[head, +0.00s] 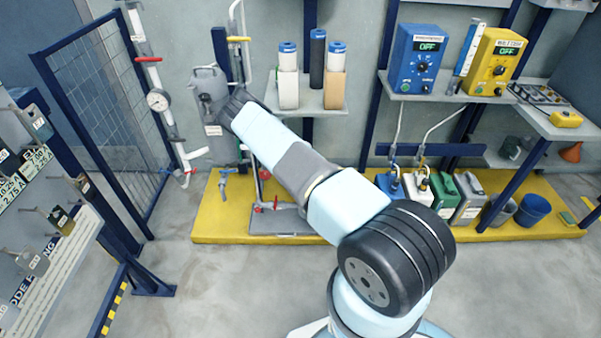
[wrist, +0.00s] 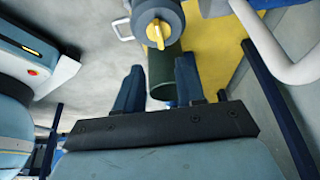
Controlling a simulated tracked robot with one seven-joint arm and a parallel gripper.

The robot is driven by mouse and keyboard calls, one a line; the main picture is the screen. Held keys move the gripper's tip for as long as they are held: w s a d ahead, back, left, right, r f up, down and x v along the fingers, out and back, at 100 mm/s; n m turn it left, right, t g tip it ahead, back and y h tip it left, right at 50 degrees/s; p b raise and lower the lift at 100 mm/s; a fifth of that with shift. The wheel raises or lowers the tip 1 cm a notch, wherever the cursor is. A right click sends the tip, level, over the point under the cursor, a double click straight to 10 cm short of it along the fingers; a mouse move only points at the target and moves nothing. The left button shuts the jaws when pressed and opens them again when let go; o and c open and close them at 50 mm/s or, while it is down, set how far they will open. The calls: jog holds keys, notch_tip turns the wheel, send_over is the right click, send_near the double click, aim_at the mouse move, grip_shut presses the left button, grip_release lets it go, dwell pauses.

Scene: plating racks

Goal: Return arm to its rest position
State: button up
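My arm reaches out to the upper left in the head view. Its far end is beside a grey tank (head: 208,88) on the back wall, and my gripper is not distinguishable there. In the wrist view my gripper (wrist: 158,80) has its two dark blue fingers apart, so it is open. A dark green cylinder (wrist: 164,72) shows in the gap between them, seemingly beyond the fingertips. No object is visibly held. A grey round part with a yellow knob (wrist: 156,32) is just past the fingers; I cannot tell whether anything touches it.
A mesh fence (head: 110,95) and a tag rack (head: 50,240) stand on the left. A yellow platform (head: 220,222) runs along the wall with canisters and a blue bucket (head: 534,210). Shelves hold filter cylinders (head: 288,90) and a blue control box (head: 418,60). The front floor is clear.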

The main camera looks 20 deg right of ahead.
jog(key=shift+a+r, duration=0.15)
jog(key=shift+r, duration=0.25)
